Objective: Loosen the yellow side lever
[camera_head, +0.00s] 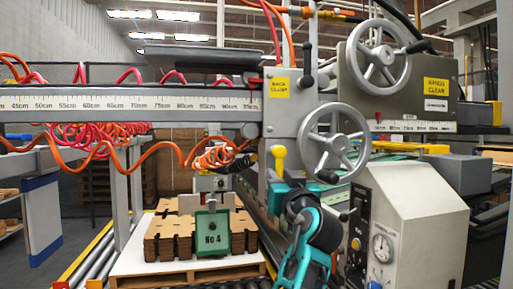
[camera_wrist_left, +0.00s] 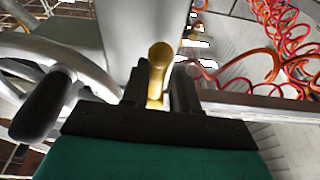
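The yellow side lever (camera_head: 278,158) has a rounded knob and hangs below the left end of the grey handwheel carriage. My left arm comes up from below in the head view, and its gripper (camera_head: 281,184) is at the lever's lower end. In the left wrist view the lever (camera_wrist_left: 158,72) stands between the two dark fingers of the gripper (camera_wrist_left: 160,92). The fingers are close together with the lever's stem between them, and I see no clear gap. The fingertips are largely hidden in the head view. My right gripper is not in view.
A handwheel (camera_head: 335,145) with a black knob is close to the right of the lever; its knob (camera_wrist_left: 42,105) also shows in the left wrist view. A grey gauge cabinet (camera_head: 418,225) stands at the right. Orange coiled hoses (camera_head: 215,155) hang at the left, above stacked brown blanks (camera_head: 165,238).

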